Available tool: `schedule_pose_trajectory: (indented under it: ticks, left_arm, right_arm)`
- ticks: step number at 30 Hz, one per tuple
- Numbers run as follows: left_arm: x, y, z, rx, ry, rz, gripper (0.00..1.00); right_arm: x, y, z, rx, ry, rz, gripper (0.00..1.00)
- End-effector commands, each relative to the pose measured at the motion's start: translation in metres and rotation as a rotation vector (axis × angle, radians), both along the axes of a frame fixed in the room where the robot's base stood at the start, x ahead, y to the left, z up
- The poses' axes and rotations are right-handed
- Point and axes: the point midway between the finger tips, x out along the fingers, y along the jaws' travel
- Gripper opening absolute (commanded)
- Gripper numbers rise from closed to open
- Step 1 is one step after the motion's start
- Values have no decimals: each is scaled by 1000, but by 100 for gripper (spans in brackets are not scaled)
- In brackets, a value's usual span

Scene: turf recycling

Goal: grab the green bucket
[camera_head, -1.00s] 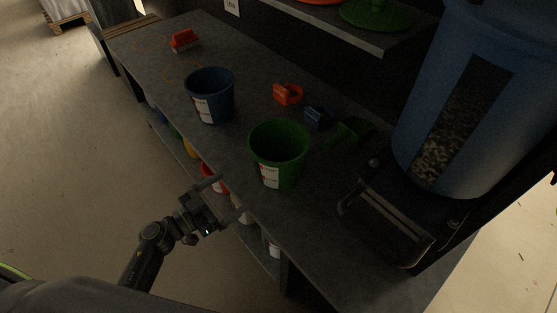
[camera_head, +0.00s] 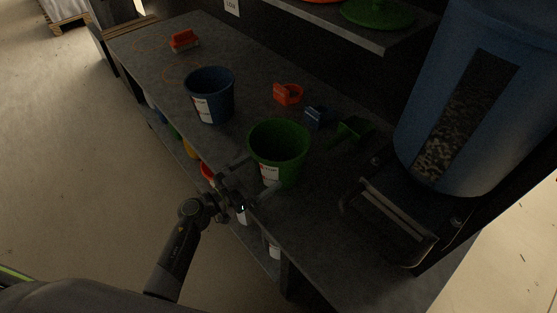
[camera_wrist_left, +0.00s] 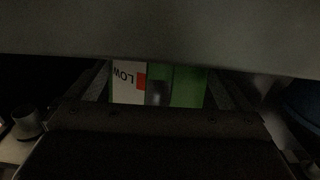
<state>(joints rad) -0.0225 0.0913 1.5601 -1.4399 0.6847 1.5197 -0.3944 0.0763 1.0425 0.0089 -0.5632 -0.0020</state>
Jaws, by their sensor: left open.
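The green bucket (camera_head: 279,146) stands upright on the grey bench, with a white and red label on its front. My left gripper (camera_head: 256,174) is open at the near side of the bucket, its fingers pointing toward the bucket's wall. In the left wrist view the green wall (camera_wrist_left: 188,87) and the white label reading LOW show between the gripper's two fingers. I cannot tell whether the fingers touch the bucket. My right gripper is not in view.
A blue bucket (camera_head: 210,95) stands to the left on the bench (camera_head: 150,72). A red scoop (camera_head: 288,94), a blue scoop (camera_head: 319,117) and a green scoop (camera_head: 355,130) lie behind the green bucket. A large blue container (camera_head: 470,95) stands at the right.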

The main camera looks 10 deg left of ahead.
Motion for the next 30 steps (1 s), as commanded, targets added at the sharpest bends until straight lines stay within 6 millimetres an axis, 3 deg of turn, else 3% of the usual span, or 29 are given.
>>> schedule_pose_trajectory:
  ticks: [1, 10, 20, 27, 30]
  left_arm:
    - [0, 0, 0, 0, 0, 0, 100]
    - [0, 0, 1, -1, -2, 0, 62]
    - [0, 0, 6, 0, -2, 0, 62]
    - [0, 0, 31, 0, -4, -1, 62]
    - [0, 0, 55, 0, -5, -1, 62]
  right_arm:
    - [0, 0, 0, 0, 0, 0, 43]
    - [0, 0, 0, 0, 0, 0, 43]
    - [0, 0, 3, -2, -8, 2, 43]
    - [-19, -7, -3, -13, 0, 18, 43]
    - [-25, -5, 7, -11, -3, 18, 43]
